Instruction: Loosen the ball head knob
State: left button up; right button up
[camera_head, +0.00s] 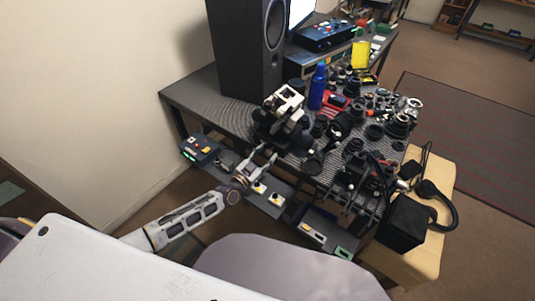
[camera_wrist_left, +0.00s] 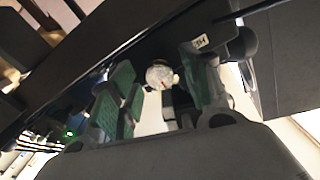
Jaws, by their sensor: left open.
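My left gripper (camera_head: 262,157) reaches in from the left and is at the near edge of the cluttered table. Its fingers are apart. A black and white device (camera_head: 285,104) stands just beyond it; I cannot tell whether this carries the ball head. In the left wrist view, my left gripper (camera_wrist_left: 161,88) shows two green-padded fingers. A small round whitish part (camera_wrist_left: 160,75) shows in the gap between them. It could be the knob, but I cannot tell, nor whether a finger touches it. My right gripper is out of view.
Lenses and camera parts crowd the table (camera_head: 190,92). A tall black speaker (camera_head: 243,50) and a blue bottle (camera_head: 318,87) stand behind the gripper. A lower shelf with control boxes (camera_head: 201,149) runs along the front. A grey chair (camera_head: 290,270) is nearer.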

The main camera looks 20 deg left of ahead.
pick_arm(q)
jog(key=shift+w+d, duration=0.25)
jog(key=shift+w, duration=0.45)
jog(key=shift+c, duration=0.5)
jog(key=c, duration=1)
